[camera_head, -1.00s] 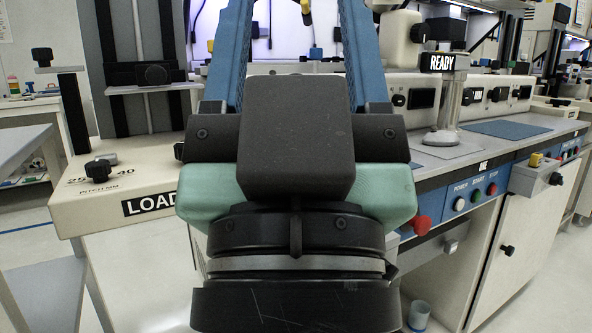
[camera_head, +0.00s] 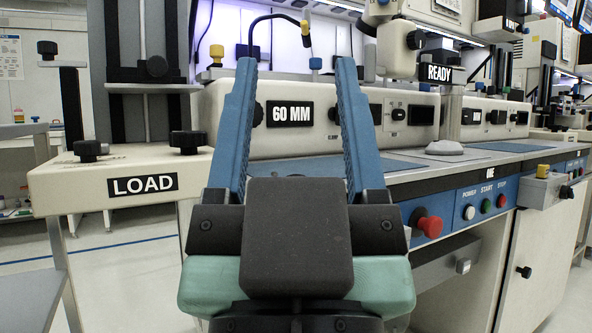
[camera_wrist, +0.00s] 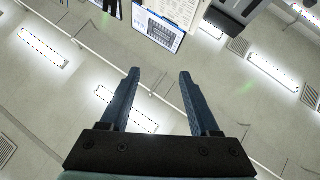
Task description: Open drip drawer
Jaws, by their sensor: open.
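My gripper (camera_head: 295,75) is in the middle of the head view, its two blue fingers apart and pointing up, with nothing between them. It stands in front of the bench and covers part of its front. A grey drawer-like box (camera_head: 434,268) hangs under the bench top, right of my gripper, with a small pale square fitting (camera_head: 463,266) on its front. It looks shut; no label on it is readable, so I cannot tell for sure that it is the drip drawer. In the wrist view my open gripper (camera_wrist: 158,72) faces the ceiling lights, and no drawer shows.
A red knob (camera_head: 429,227) and a blue button panel (camera_head: 484,205) sit on the bench front above the box. A cabinet door with a black knob (camera_head: 523,272) is at right. The LOAD platform (camera_head: 70,188) juts out at left. Floor is clear at far left.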

